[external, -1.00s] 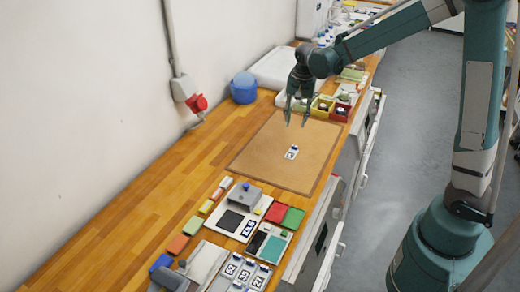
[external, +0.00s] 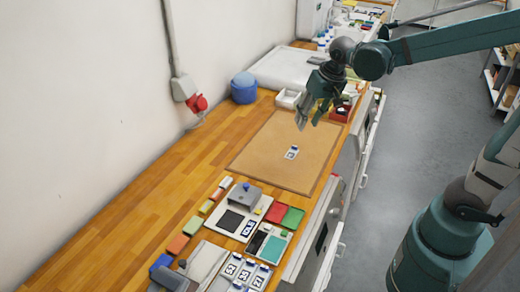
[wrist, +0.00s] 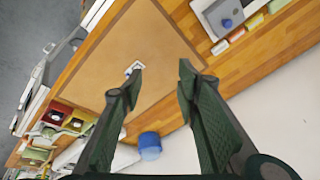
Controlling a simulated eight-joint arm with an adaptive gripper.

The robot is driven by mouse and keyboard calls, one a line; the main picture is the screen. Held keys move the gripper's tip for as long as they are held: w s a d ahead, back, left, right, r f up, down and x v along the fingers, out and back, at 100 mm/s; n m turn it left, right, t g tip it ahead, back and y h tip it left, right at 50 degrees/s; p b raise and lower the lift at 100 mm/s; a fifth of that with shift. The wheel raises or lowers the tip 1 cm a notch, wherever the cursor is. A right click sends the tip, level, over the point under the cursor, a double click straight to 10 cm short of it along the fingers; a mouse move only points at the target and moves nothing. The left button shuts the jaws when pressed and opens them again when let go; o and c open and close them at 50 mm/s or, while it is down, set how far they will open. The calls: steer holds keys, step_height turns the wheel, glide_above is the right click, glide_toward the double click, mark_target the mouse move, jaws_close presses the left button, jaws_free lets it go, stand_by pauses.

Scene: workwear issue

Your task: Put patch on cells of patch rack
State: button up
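A small white patch (external: 291,153) with dark markings lies on the brown mat (external: 262,165). In the wrist view the patch (wrist: 134,67) shows just beyond the left fingertip, partly covered by it. My gripper (external: 308,118) is open and empty above the far part of the mat, apart from the patch. In the wrist view its two fingers (wrist: 162,68) are spread with bare mat between them. A grey rack (external: 265,277) with several cells holding white, dark-marked pieces stands at the near end of the bench and looks like the patch rack; the frame edge cuts it off.
A blue round container (external: 244,88) stands by the wall. A red bin (external: 341,113) and a white tray (external: 288,98) are beyond the mat. A grey press-like device (external: 244,195) and red and green pads (external: 292,217) are nearer. Most of the mat is clear.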

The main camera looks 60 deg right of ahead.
steer(key=s+a+r+n+t, duration=0.1)
steer(key=s+a+n+t, duration=0.2)
steer(key=s+a+n, duration=0.5)
steer(key=shift+s+a+r+n+t+y, duration=0.35)
steer(key=shift+s+a, duration=1.85)
steer(key=shift+s, duration=1.45)
steer(key=shift+o, duration=0.5)
